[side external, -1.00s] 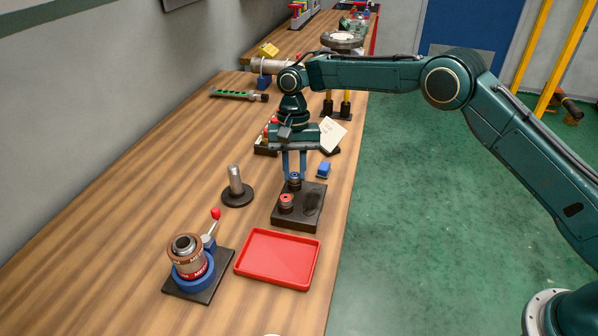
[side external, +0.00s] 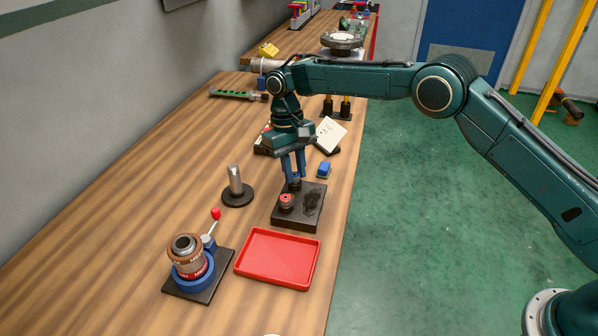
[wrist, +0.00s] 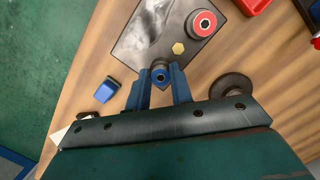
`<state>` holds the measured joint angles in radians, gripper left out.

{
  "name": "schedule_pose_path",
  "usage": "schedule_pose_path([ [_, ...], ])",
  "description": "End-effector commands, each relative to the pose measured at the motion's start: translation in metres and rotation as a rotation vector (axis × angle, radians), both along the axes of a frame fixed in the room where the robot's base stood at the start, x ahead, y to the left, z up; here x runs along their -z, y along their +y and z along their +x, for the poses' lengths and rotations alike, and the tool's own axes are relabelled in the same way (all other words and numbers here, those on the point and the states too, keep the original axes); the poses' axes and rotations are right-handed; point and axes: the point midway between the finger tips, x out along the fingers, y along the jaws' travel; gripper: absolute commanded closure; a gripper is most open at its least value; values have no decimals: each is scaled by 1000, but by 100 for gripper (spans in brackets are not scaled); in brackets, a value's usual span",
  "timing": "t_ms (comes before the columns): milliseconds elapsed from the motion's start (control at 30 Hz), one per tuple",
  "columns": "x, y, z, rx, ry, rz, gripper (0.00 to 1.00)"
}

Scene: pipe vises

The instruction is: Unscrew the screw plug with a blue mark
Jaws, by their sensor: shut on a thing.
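The screw plug with the blue mark (wrist: 161,76) sits between my fingers at one end of a dark block (side external: 283,222). In the wrist view its blue ring with a dark centre shows between the fingertips. In the side view the fingers mostly hide it. My gripper (side external: 294,181) points down and is shut on this plug; it also shows in the wrist view (wrist: 160,88). A second plug with a red mark (side external: 286,200) stands on the same block, beside my fingers; it also shows in the wrist view (wrist: 202,23).
A red tray (side external: 277,258) lies in front of the block. A metal post on a round base (side external: 236,190) stands left. A blue block (side external: 324,170) is right. A vise (side external: 190,262) holding a pipe stands front left.

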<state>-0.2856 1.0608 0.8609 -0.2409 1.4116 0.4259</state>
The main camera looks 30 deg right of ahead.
Motion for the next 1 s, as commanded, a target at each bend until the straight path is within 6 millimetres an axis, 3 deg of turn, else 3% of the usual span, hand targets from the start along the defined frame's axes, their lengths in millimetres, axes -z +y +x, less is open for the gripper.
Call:
schedule_pose_path([
  [1000, 0, 1, 0, -430, -2, -1, 100],
])
